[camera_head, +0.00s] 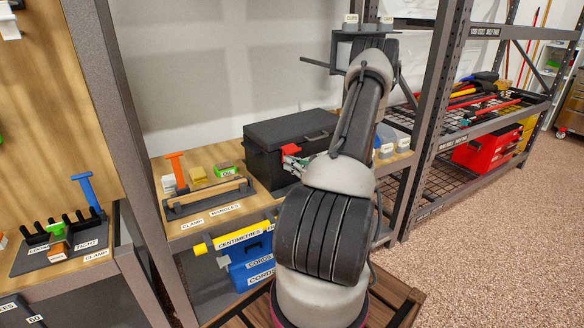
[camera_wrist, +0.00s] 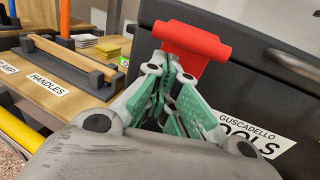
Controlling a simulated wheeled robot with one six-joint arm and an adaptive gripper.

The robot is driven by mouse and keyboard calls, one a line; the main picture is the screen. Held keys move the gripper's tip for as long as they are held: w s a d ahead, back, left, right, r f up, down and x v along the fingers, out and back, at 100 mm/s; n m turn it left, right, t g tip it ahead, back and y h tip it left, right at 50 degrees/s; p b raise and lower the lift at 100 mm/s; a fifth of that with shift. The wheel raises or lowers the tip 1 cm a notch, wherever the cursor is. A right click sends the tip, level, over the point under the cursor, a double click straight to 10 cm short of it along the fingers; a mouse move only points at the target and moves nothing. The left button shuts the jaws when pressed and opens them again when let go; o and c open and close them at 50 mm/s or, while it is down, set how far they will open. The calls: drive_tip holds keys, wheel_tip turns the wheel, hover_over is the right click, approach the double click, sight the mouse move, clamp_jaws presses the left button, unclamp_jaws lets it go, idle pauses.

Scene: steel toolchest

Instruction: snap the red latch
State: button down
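The red latch (camera_wrist: 193,42) is on the front of the dark toolchest (camera_wrist: 262,85), near its upper edge. It also shows in the head view (camera_head: 290,149) at the chest's front. My gripper (camera_wrist: 172,65) points at the chest, its fingertips right at the latch's lower part. The fingers with green pads lean towards each other and hide some of the latch. I cannot tell whether they touch it or how wide the gap between them is. The chest's lid looks down in the head view.
The chest stands on a wooden shelf (camera_head: 203,222). Left of it are a rack with a wooden bar (camera_head: 210,197), yellow blocks (camera_head: 197,175) and an orange upright handle (camera_head: 176,170). Blue cord bins (camera_head: 250,270) sit below. A metal shelf post (camera_head: 433,110) stands right of my arm.

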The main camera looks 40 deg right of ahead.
drive_tip(key=shift+r, duration=0.65)
drive_tip(key=s+a, duration=0.1)
drive_tip(key=s, duration=0.7)
drive_tip(key=shift+a, duration=0.1)
idle(0.4)
